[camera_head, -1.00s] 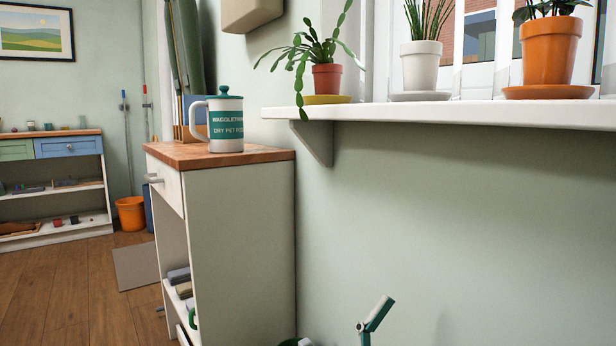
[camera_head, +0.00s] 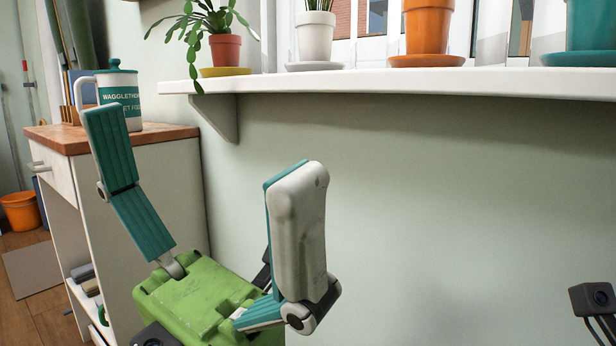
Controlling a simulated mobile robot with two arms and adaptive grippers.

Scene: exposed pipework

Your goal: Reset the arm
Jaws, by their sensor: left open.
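My left gripper (camera_head: 203,140) is raised in the lower left and middle of the head view. Its two teal and grey fingers stand wide apart above its green body, with nothing between them. Behind it, one finger overlaps the lidded white and teal mug (camera_head: 120,94) in the picture; I cannot tell the distance between them. The fingers of my right gripper do not show. A small dark part with cables sits at the lower right edge, and I cannot tell what it belongs to.
A white cabinet (camera_head: 152,190) with a wooden top (camera_head: 160,134) stands at the left. A white window shelf (camera_head: 400,82) runs along the wall, holding potted plants, including an orange pot (camera_head: 427,28). An orange bucket (camera_head: 20,211) is on the floor. The wall below the shelf is bare.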

